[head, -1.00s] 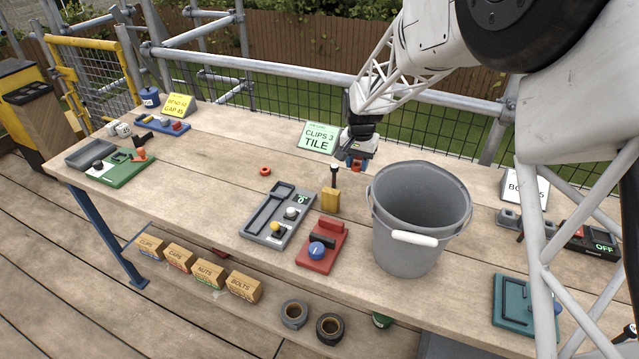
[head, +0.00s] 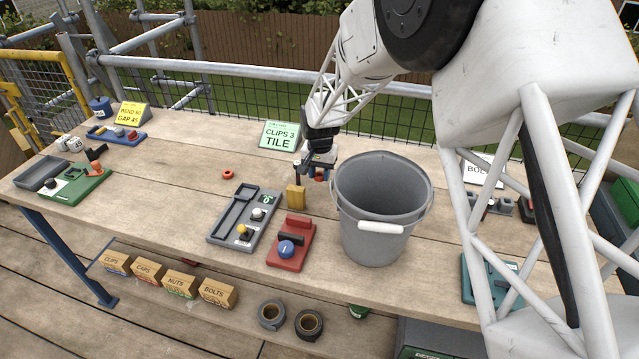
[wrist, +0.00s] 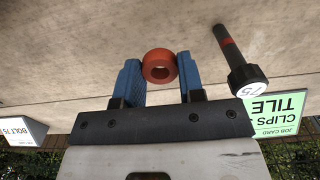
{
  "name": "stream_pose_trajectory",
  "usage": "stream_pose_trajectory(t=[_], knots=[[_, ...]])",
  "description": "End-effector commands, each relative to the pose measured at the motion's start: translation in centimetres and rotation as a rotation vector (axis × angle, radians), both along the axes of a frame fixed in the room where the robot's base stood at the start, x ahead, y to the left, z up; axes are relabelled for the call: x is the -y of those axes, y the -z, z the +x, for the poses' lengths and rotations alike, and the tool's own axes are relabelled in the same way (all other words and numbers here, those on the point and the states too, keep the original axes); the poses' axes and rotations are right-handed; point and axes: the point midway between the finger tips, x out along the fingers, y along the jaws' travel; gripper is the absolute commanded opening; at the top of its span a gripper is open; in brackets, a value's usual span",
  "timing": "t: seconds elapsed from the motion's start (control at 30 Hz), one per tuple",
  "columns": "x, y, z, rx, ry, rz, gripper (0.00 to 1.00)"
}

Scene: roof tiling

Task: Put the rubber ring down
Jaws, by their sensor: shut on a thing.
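In the wrist view, an orange-red rubber ring (wrist: 159,67) sits between the two blue fingers of my gripper (wrist: 155,78). The gripper is shut on it. In the head view my gripper (head: 319,170) is low over the back middle of the table (head: 180,190), left of the grey bucket (head: 383,215). The held ring shows there only as a small red patch. I cannot tell whether it touches the tabletop. A second, similar orange-red ring (head: 228,174) lies on the table farther left.
A dark upright tool marked 75 (wrist: 245,72) stands close beside my gripper. A yellow block (head: 296,196), a grey tray (head: 242,215) and a red fixture (head: 290,243) are nearer the front. A green job card (head: 280,135) stands behind. Bare wood surrounds the loose ring.

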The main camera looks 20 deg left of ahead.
Motion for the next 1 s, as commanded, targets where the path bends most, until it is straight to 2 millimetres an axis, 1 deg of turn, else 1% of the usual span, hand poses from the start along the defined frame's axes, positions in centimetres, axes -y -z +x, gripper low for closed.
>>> stream_pose_trajectory(t=[0.2, 0.33, 0.87, 0.9, 0.97, 1.0], knots=[[0.0, 2.8, 0.0, -0.002, 0.000, -0.001, 0.14], [0.0, 4.0, 0.0, -0.001, 0.000, -0.001, 0.14], [0.0, 4.6, 0.0, 0.000, 0.000, 0.000, 0.14], [0.0, 4.5, 0.0, 0.000, 0.000, 0.000, 0.40], [0.0, 4.5, 0.0, 0.000, 0.000, 0.000, 0.50], [0.0, 4.5, 0.0, 0.000, 0.000, 0.000, 0.56]])
